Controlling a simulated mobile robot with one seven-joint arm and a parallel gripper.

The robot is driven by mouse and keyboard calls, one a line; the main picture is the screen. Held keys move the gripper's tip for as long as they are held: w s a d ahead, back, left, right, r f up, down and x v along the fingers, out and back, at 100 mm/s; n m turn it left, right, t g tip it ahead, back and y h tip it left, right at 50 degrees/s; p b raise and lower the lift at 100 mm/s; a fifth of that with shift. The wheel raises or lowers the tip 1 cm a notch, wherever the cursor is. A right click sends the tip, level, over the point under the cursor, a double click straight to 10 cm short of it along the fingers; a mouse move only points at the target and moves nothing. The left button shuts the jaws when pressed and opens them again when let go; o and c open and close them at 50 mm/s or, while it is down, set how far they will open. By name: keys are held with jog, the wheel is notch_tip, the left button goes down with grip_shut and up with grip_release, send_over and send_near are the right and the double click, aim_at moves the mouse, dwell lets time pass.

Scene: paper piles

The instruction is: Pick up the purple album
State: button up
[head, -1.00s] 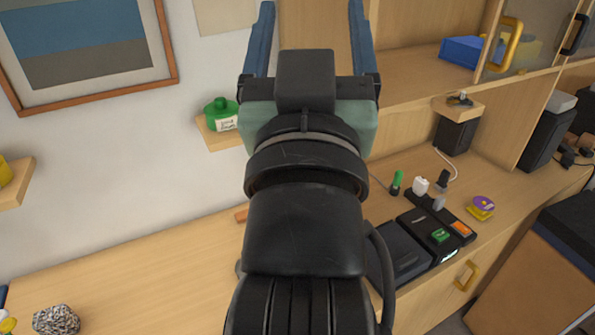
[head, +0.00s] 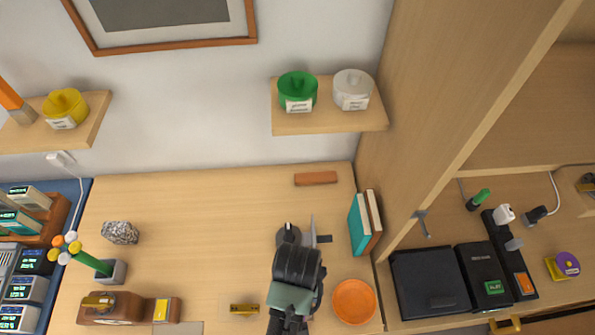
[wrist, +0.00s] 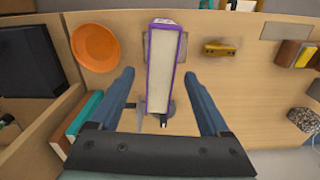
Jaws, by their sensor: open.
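The purple album (wrist: 166,60) shows in the wrist view as cream page edges framed by a thin purple cover. In that view it extends from the top centre down between the two blue fingers of my gripper (wrist: 159,74). The fingers are open, one on each side of it, with visible gaps and nothing gripped. I cannot tell how far above the album the fingertips are. In the head view my dark and green gripper body (head: 290,298) is at the bottom centre over the desk and hides the album.
An orange bowl (head: 354,301) lies close on the right in the head view, with upright teal and brown books (head: 358,225) behind it. A yellow hole punch (head: 244,310) is on the left. A tall wooden partition rises at right.

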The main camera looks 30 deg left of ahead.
notch_tip(320, 180, down, 7)
jog(key=p, duration=0.1)
jog(key=shift+w+a+f, duration=0.15)
jog(key=shift+w+a, duration=0.05)
jog(key=shift+w, duration=0.05)
dwell(0.3)
grip_shut()
